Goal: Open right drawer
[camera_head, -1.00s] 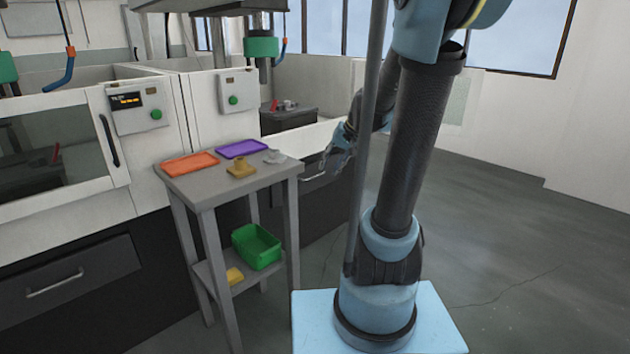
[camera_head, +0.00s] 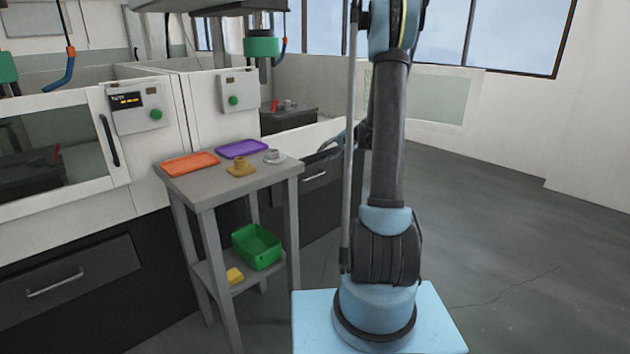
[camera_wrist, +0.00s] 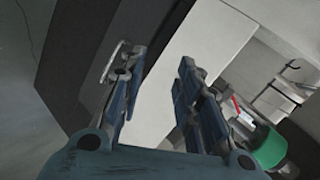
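The right drawer (camera_head: 318,196) has a dark front with a pale bar handle (camera_head: 315,176). It looks shut, but the table and my arm hide parts of it. My gripper (camera_wrist: 158,78) is open, with an empty gap between its two blue-grey fingers. In the wrist view the handle (camera_wrist: 113,62) lies beside the left finger, outside the gap, and the dark drawer front (camera_wrist: 85,50) is behind it. Whether the finger touches the handle I cannot tell. In the head view my gripper is above the handle, mostly hidden by my arm.
A left drawer (camera_head: 70,280) is shut. The floor at right is clear.

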